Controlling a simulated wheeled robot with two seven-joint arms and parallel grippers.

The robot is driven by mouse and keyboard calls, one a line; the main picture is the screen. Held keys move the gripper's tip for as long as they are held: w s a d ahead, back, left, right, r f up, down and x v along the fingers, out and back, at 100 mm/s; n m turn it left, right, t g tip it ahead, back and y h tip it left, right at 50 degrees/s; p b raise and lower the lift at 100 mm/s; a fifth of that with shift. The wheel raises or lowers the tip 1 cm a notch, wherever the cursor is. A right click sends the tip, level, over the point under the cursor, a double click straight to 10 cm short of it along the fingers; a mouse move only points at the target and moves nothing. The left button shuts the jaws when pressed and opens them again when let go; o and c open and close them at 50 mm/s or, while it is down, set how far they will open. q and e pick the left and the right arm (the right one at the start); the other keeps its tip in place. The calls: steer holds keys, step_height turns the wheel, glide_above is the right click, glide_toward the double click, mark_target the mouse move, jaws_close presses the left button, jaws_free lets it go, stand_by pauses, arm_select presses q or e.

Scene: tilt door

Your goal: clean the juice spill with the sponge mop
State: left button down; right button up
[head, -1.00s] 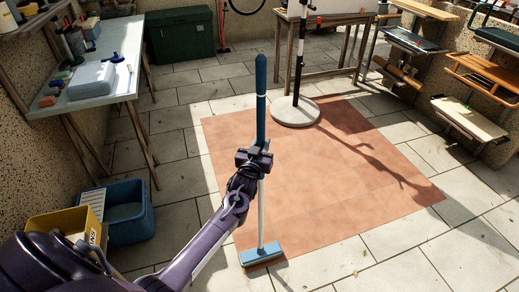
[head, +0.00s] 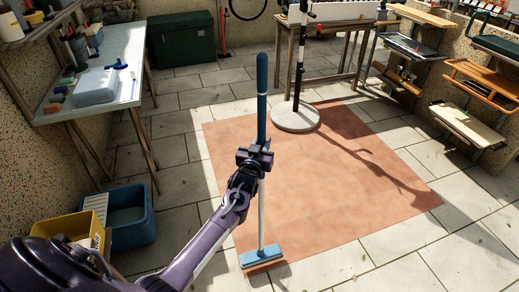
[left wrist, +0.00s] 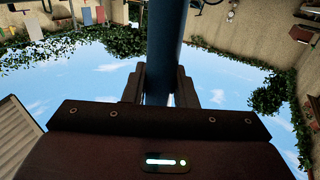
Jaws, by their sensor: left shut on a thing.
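The sponge mop (head: 261,205) stands nearly upright in the head view, with a blue grip above, a white pole below and a flat blue head (head: 261,256) low down by the near edge of the terracotta tile area. My left gripper (head: 256,155) is shut around the lower part of the blue grip. In the left wrist view the blue handle (left wrist: 166,45) runs up between the two dark fingers. I cannot tell a juice spill apart from the reddish tiles. My right gripper is not in view.
The terracotta tile area (head: 300,175) is mostly clear. A pole on a round base (head: 295,118) stands at its far edge. A workbench (head: 110,95), blue bin (head: 130,215) and yellow bin (head: 75,224) are at left. Wall shelves (head: 467,122) line the right.

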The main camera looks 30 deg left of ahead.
arm_select(q)
steer(key=shift+w+r, duration=0.1)
steer(key=shift+a+r, duration=0.15)
steer(key=shift+r, duration=0.2)
steer(key=shift+s+a+f+b, duration=0.2)
steer(key=shift+s+a+b, duration=0.25)
steer(key=shift+s, duration=0.15)
steer(key=shift+s+a+f+b, duration=0.15)
steer(key=shift+s+a+b, duration=0.2)
steer(key=shift+s, duration=0.25)
